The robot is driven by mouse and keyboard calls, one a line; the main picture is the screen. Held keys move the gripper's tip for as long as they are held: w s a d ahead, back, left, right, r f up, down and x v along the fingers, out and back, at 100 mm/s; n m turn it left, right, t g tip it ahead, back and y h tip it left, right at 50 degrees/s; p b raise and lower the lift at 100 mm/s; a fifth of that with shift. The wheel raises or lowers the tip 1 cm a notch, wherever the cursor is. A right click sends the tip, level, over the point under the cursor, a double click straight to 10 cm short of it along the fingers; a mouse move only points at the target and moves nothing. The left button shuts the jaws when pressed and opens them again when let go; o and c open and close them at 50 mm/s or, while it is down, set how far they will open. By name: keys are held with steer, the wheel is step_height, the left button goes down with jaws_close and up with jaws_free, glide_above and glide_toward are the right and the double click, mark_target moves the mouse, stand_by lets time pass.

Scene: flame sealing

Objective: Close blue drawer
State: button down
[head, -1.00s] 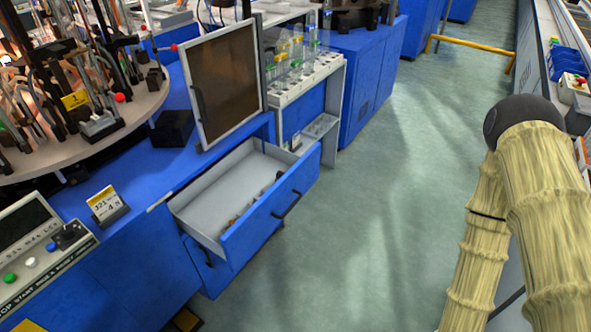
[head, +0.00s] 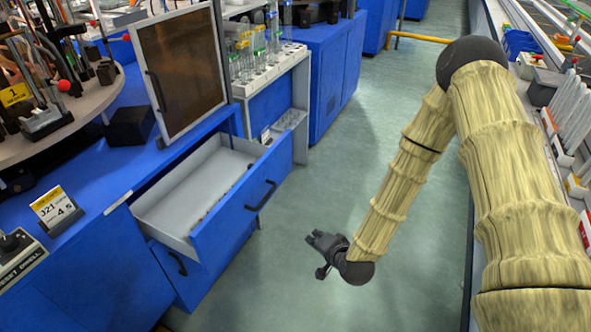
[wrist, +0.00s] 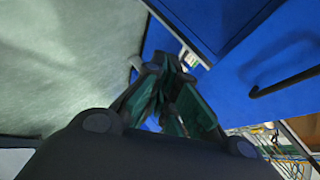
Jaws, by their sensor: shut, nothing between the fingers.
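The blue drawer (head: 245,200) is pulled out from the blue cabinet, with its grey inside showing. A black handle (head: 261,195) sits on its front. My gripper (head: 312,239) is over the green floor, to the right of the drawer front and apart from it in the head view. In the wrist view my gripper (wrist: 165,85) is shut and empty, its fingers close together. Blue surfaces with a dark bar handle (wrist: 284,82) fill the right of that view. I cannot tell the exact distance to the drawer.
A second blue drawer front (head: 172,270) with a handle lies below the open one. A framed dark panel (head: 182,70) stands on the cabinet top. A rack of tubes (head: 265,65) stands beyond. The floor (head: 350,160) between cabinet and right-hand bench is clear.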

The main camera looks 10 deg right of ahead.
steer(key=w+d+r+m+t+b, duration=0.4)
steer(key=w+r+m+t, duration=0.25)
steer(key=w+r, duration=0.65)
steer(key=w+a+f, duration=0.1)
steer(key=w+a, duration=0.4)
steer(key=w, duration=0.7)
steer(key=shift+h, duration=0.3)
steer(key=shift+w+a, duration=0.15)
steer(key=shift+w, duration=0.05)
